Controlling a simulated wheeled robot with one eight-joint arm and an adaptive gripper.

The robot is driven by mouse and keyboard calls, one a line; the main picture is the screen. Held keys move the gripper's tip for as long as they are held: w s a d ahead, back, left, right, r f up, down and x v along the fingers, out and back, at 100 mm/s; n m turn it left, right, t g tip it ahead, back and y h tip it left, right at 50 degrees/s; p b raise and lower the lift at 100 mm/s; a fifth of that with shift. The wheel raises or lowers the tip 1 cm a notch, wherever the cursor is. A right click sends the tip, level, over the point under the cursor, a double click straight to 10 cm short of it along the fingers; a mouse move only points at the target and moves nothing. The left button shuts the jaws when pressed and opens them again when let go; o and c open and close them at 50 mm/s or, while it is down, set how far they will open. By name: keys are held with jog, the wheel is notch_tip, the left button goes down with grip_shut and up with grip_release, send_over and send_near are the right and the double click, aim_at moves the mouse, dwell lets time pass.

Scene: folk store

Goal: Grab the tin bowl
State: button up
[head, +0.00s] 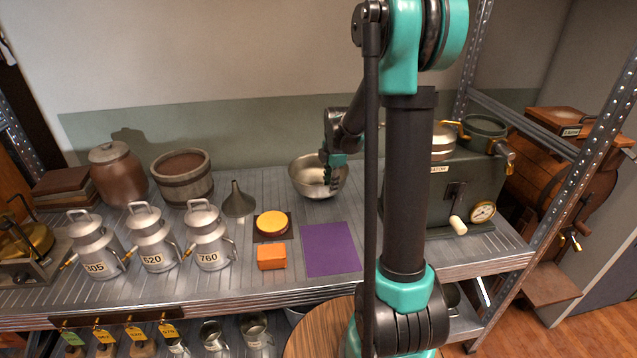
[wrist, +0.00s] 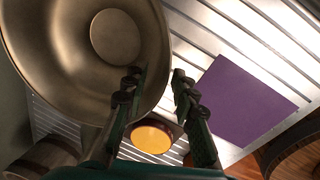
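The tin bowl (head: 304,178) stands upright on the metal shelf, toward the back and behind the purple mat. In the wrist view the bowl (wrist: 60,60) fills the upper left, with its inside facing the camera. My gripper (head: 330,185) is at the bowl's right side. In the wrist view my gripper (wrist: 155,78) has its two fingers apart, with the left finger over the bowl's inside and the right finger outside it. The bowl's rim passes between the fingers. I cannot tell whether either finger touches the wall.
A purple mat (head: 330,249) lies in front of the bowl. A funnel (head: 238,203), a yellow disc (head: 272,222) and an orange block (head: 271,257) are to its left. A wooden tub (head: 183,181) and several milk cans (head: 207,240) stand further left. A grey machine (head: 440,190) is at right.

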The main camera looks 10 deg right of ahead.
jog(key=shift+w+f, duration=0.2)
jog(key=shift+f, duration=1.05)
jog(key=shift+c, duration=0.2)
grip_shut()
